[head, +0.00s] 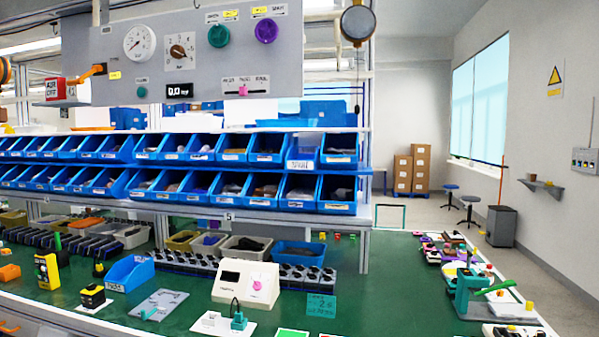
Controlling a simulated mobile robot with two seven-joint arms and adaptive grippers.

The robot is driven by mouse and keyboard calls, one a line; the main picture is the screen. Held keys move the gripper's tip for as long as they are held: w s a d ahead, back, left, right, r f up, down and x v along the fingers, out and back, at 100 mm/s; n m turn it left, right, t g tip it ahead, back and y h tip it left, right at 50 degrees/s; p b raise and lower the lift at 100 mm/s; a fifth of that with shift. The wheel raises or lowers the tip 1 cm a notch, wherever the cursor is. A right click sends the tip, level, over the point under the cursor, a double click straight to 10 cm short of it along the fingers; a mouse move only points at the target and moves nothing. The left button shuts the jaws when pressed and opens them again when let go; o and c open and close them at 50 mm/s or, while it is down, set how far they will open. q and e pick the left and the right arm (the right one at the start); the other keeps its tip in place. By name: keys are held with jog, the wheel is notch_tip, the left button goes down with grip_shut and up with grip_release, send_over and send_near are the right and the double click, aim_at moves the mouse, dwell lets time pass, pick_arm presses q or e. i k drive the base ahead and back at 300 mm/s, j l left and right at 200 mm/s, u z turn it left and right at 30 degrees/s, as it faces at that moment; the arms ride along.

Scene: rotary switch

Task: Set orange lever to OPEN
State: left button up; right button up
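The orange lever (86,74) is mounted at the left edge of the grey control panel (110,48), high on the left of the head view. Its handle points left and slightly down from a pivot at its right end. A small yellow label (115,75) sits just right of and below the pivot; its text is too small to read. Neither of my grippers is in view, so nothing is touching the lever.
The panel also carries a round gauge (139,42), a rotary knob (180,50), a green knob (219,36), a purple knob (266,30) and a pink slider (243,90). A red-and-white AIR OFF box (60,90) stands close left of the lever. Blue bins (232,188) fill shelves below.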

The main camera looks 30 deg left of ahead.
aim_at(80, 80)
jog(key=u, duration=2.05)
jog(key=i+j, duration=0.35)
jog(key=i, duration=0.2)
jog(key=i+j, duration=0.35)
jog(key=i, duration=0.15)
jog(key=i+j, duration=0.35)
jog(key=i, duration=0.2)
jog(key=i+j, duration=0.35)
jog(key=i, duration=0.15)
jog(key=j+u, duration=0.05)
